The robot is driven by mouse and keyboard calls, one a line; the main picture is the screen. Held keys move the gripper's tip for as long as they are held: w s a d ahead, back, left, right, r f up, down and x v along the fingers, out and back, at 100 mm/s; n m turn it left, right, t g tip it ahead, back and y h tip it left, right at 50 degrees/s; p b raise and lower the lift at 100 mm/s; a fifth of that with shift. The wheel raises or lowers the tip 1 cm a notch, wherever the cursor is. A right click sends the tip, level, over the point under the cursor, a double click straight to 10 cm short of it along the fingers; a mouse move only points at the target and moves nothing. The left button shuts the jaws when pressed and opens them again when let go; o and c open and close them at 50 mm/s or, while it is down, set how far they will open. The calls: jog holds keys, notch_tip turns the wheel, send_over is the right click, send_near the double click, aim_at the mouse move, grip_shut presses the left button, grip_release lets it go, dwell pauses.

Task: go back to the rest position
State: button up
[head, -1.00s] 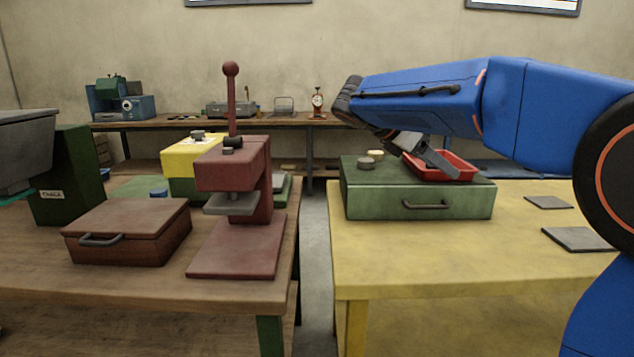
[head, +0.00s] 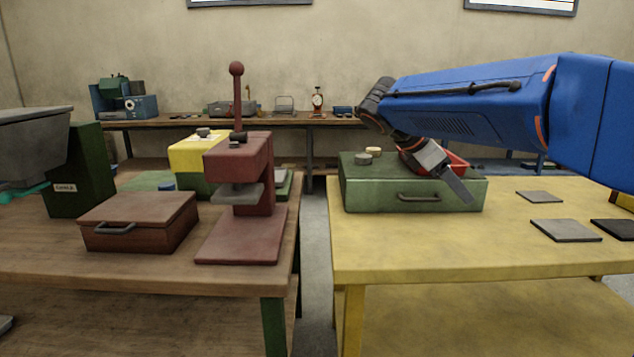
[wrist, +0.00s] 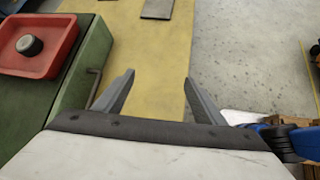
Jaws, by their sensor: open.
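My gripper (head: 460,188) hangs from my blue arm in front of the right part of the green case in the head view, pointing down and to the right. In the wrist view its two grey fingers (wrist: 158,78) are spread apart with nothing between them. The wrist view looks past them at yellow tabletop and grey floor. The red tray (head: 457,161) on the green case (head: 370,195) is partly hidden behind my gripper. The wrist view shows the tray (wrist: 55,62) with a round dark-topped piece (wrist: 30,45) in it.
The yellow table (head: 400,245) bears flat grey plates (head: 565,231) at the right. Two small round pieces lie on the case's left top. A brown table (head: 60,250) on the left holds a dark red press (head: 240,160) and a brown box (head: 140,220). A gap separates the tables.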

jog(key=s+a+f+m+t+y, duration=0.1)
jog(key=s+f+m+y, duration=0.3)
jog(key=s+f+m, duration=0.5)
jog(key=s+a+f+m+t+y, duration=0.1)
jog(key=s+f+m+y, duration=0.4)
jog(key=s+f+m, duration=0.4)
jog(key=s+f, duration=0.5)
jog(key=s, duration=0.5)
jog(key=shift+s+t, duration=0.3)
jog(key=shift+s, duration=0.1)
